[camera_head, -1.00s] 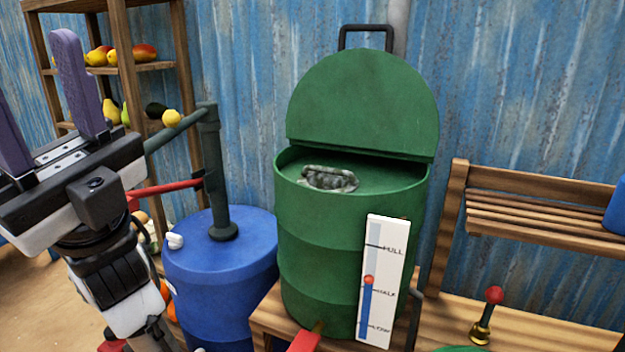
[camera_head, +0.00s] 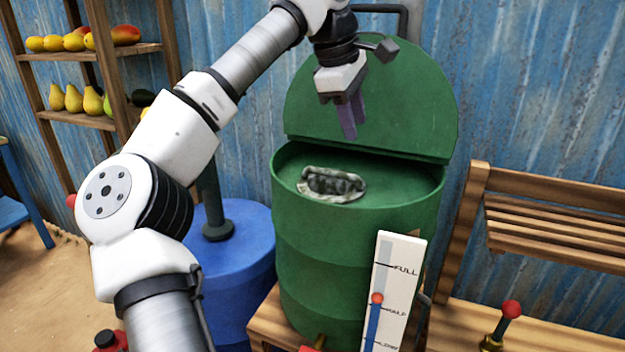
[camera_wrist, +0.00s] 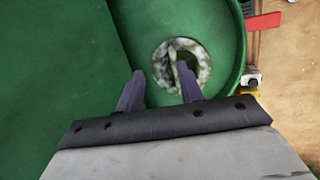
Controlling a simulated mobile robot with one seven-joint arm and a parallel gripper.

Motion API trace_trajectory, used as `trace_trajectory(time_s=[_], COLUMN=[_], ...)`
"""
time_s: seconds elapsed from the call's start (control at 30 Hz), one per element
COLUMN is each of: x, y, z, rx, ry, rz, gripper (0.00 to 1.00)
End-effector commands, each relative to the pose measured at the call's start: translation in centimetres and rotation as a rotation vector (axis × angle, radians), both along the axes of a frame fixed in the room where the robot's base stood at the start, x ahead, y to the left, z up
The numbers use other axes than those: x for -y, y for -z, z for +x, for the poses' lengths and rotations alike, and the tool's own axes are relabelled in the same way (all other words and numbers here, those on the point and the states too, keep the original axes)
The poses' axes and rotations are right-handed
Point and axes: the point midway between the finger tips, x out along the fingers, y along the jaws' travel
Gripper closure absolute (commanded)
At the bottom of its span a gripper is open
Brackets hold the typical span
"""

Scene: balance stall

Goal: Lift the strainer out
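The strainer, a round mottled grey-white basket or ring (camera_head: 350,193), sits in the top of the green drum (camera_head: 320,245), whose lid (camera_head: 385,85) stands open. My gripper (camera_head: 350,132) hangs fingers-down above the drum, in front of the lid and apart from the strainer. In the wrist view the strainer (camera_wrist: 202,58) lies beyond the fingertips, with a pale strip across its dark middle. My gripper (camera_wrist: 160,85) shows there with its two purple fingers spread and nothing between them. The right finger overlaps the strainer's lower edge in the picture. The strainer's lower part is hidden inside the drum.
The lid rises close behind my gripper. A level gauge (camera_head: 386,262) stands at the drum's front right. A blue barrel with a post (camera_head: 240,255) is at the left, behind my arm. A wooden bench (camera_head: 560,240) is at right, and fruit shelves (camera_head: 90,50) stand at back left.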

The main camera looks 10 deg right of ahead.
Motion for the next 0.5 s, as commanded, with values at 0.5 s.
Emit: trace_trajectory(time_s=[0.5], x=[-3.1], y=[4.4], z=[2.1], rx=[0.025], ry=[-0.063], rz=[0.196], gripper=[0.63])
